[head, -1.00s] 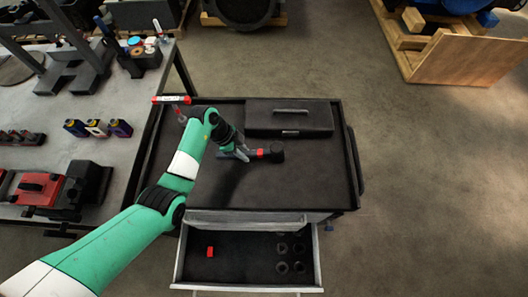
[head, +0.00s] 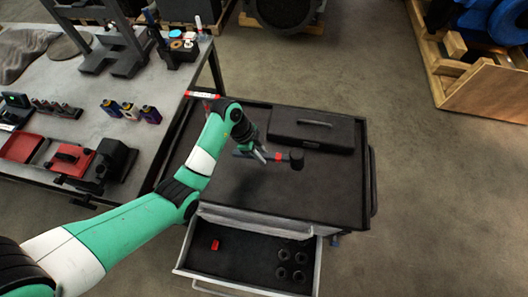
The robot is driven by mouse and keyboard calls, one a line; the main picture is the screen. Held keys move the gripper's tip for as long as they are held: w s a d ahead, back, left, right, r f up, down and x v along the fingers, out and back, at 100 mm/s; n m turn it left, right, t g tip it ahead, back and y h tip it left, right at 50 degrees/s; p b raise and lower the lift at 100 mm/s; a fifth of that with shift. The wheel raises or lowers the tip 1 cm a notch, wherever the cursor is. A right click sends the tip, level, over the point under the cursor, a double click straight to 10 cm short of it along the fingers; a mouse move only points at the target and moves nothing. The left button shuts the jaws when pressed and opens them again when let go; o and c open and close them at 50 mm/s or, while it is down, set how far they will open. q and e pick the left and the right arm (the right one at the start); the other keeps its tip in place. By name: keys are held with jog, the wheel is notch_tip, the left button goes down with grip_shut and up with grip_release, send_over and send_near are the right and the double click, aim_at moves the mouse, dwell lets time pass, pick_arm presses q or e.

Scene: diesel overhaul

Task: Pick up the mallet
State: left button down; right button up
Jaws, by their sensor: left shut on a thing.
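The mallet (head: 296,160) has a dark round head and a red band beside it on the handle. It is over the black top of the tool cart (head: 260,200), its head pointing right. My left gripper (head: 260,154) is shut on the mallet's handle, left of the red band. The gripper hides part of the handle. I cannot tell for sure how far the mallet is above the cart top. My right gripper is out of view.
A black case (head: 312,130) lies at the back of the cart top. The front drawer (head: 235,262) is open, with a red block (head: 215,245) and several dark round pieces. A grey workbench (head: 85,100) with parts stands at left. The front of the cart top is clear.

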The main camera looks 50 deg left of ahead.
pick_arm(q)
jog(key=s+d+r+p, duration=0.6)
jog(key=s+r, duration=0.1)
jog(key=s, duration=0.3)
jog(key=shift+s+r, duration=0.3)
jog(key=shift+r, duration=0.1)
jog(key=c, duration=1.2)
grip_release()
jog(key=shift+d, duration=0.1)
grip_shut()
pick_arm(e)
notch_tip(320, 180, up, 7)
pick_arm(q)
notch_tip(320, 180, up, 4)
jog(key=p, duration=0.6)
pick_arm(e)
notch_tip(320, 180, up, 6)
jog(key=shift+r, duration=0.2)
